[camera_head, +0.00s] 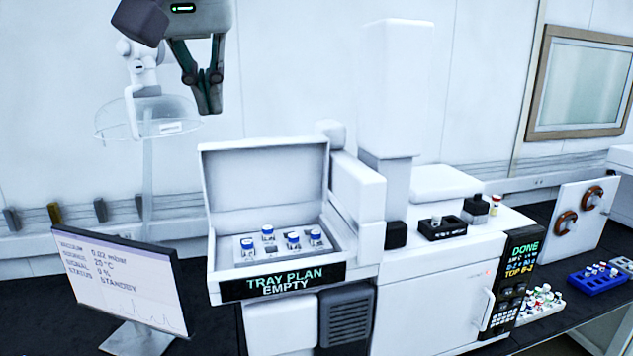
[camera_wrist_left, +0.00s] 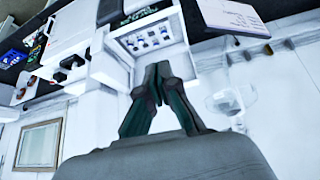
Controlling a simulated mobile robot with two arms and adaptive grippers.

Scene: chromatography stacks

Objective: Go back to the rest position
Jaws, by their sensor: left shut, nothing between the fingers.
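My left gripper (camera_head: 207,108) hangs at the upper left in the head view, its dark fingers pointing down. It is up in front of the wall, above and left of the open tray. In the left wrist view my left gripper (camera_wrist_left: 158,66) shows its two fingertips together with nothing between them. The white tray with an open lid (camera_head: 265,160) holds several blue-capped vials (camera_head: 268,232) in a rack. Its front label reads "TRAY PLAN EMPTY". My right gripper is not in either view.
A monitor (camera_head: 122,285) stands at the lower left. A white instrument (camera_head: 430,300) with a panel reading "DONE" (camera_head: 524,258) stands right of the tray. A blue rack (camera_head: 597,281) and a white vial rack (camera_head: 540,305) lie farther right. Wall space around the left gripper looks mostly clear.

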